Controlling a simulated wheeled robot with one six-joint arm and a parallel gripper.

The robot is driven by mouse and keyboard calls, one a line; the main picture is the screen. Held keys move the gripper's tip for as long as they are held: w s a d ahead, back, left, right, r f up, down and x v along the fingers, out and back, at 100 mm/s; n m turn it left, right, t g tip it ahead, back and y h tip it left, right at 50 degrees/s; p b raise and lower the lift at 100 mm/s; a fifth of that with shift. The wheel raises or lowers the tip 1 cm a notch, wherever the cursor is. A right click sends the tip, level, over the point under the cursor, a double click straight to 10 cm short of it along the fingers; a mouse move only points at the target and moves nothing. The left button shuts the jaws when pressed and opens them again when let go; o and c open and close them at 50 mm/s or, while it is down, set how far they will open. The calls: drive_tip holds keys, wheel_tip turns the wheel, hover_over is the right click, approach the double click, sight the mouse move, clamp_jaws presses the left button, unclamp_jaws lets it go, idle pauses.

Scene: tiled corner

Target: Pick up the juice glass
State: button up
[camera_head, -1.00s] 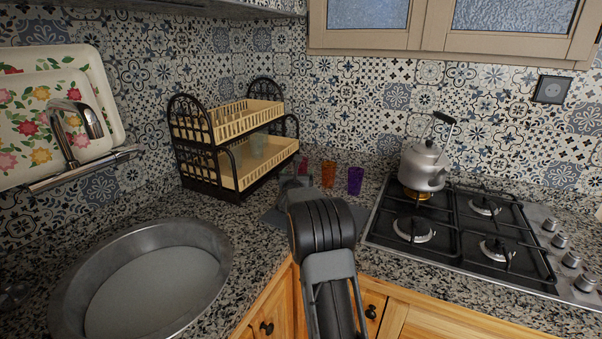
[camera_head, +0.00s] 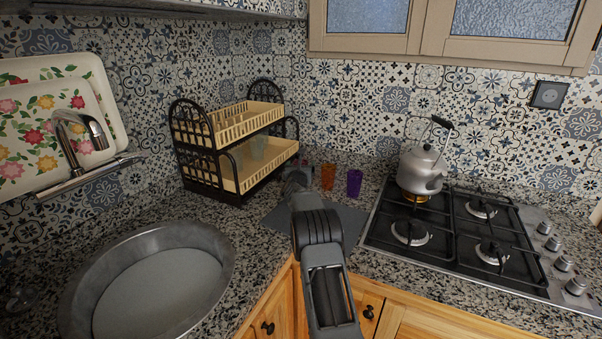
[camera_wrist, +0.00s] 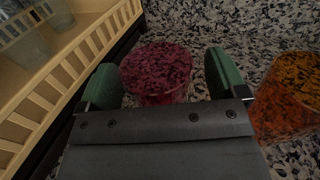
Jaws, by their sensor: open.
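A pink-red see-through glass (camera_wrist: 158,70) stands upright on the speckled counter in the wrist view. My gripper (camera_wrist: 163,82) is open, with its green finger pads on either side of this glass. I cannot tell whether the pads touch it. In the head view my gripper (camera_head: 298,177) is at the back of the counter, and it and the arm hide most of the pink-red glass. An orange glass (camera_head: 328,176) stands just right of it, and shows at the right edge of the wrist view (camera_wrist: 290,100). A purple glass (camera_head: 354,183) stands farther right.
A black and cream two-tier dish rack (camera_head: 240,180) with clear glasses inside stands close to the left of my gripper. A gas hob (camera_head: 470,235) with a kettle (camera_head: 422,170) is to the right. A round sink (camera_head: 150,285) is front left.

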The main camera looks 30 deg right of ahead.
drive_tip(key=shift+w+d, duration=0.3)
drive_tip(key=shift+w, duration=0.05)
drive_tip(key=c, duration=1)
